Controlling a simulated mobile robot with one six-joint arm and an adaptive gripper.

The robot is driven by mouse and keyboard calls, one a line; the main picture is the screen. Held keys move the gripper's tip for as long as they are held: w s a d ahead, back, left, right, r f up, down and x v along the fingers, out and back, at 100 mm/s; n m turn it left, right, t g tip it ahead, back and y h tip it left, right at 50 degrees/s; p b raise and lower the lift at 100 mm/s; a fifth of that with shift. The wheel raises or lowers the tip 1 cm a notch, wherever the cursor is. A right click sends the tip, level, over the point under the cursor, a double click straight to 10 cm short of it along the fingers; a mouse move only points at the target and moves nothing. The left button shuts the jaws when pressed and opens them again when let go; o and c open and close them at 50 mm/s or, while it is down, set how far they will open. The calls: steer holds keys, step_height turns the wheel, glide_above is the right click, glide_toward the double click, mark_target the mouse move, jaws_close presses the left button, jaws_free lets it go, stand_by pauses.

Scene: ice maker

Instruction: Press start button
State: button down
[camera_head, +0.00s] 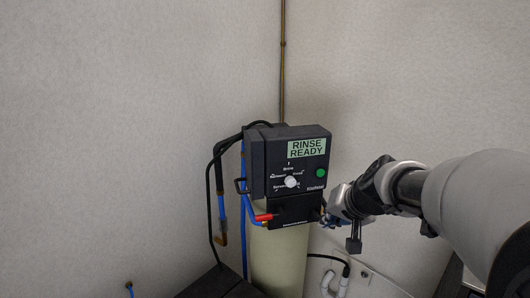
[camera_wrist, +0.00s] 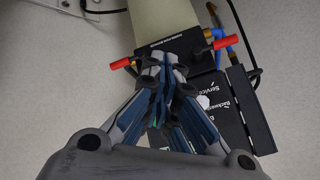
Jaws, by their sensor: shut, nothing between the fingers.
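The black control box (camera_head: 264,165) has a display (camera_head: 307,148) reading "RINSE READY". A round green button (camera_head: 320,173) sits on the right of its front, below the display. A white dial knob (camera_head: 291,182) is left of the button and also shows in the wrist view (camera_wrist: 203,101). My gripper (camera_head: 326,219) is shut and empty, at the lower right of the box and below the green button. In the wrist view my closed fingers (camera_wrist: 165,62) lie across the box front and hide most of the button area. I cannot tell whether they touch the box.
Red valve handles (camera_wrist: 224,43) (camera_wrist: 120,63) stick out on both sides of the lower black block. A pale tank (camera_head: 277,262) stands beneath. Black cable and blue tubing (camera_head: 243,230) run at the left. Plain walls are behind; a white pipe (camera_head: 327,284) is at lower right.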

mark_target(321, 173)
steer(key=w+d+r+m+t+p, duration=0.1)
steer(key=w+d+p, duration=0.1)
steer(key=w+d, duration=0.3)
steer(key=shift+w+r+m+h, duration=0.3)
steer(key=shift+w, duration=0.05)
steer(key=shift+a+p, duration=0.1)
steer(key=shift+p, duration=0.25)
steer(key=shift+w+a+p, duration=0.25)
steer(key=shift+w+p, duration=0.8)
steer(key=shift+w, duration=0.4)
steer(key=shift+w+a+p, duration=0.25)
steer(key=shift+w+p, duration=0.85)
steer(key=shift+w, duration=0.3)
steer(key=shift+w+a+p, duration=0.25)
steer(key=shift+w+p, duration=0.8)
steer(key=shift+w, duration=0.4)
steer(key=shift+w, duration=0.1)
steer(key=shift+w+a, duration=0.1)
steer(key=shift+w, duration=0.25)
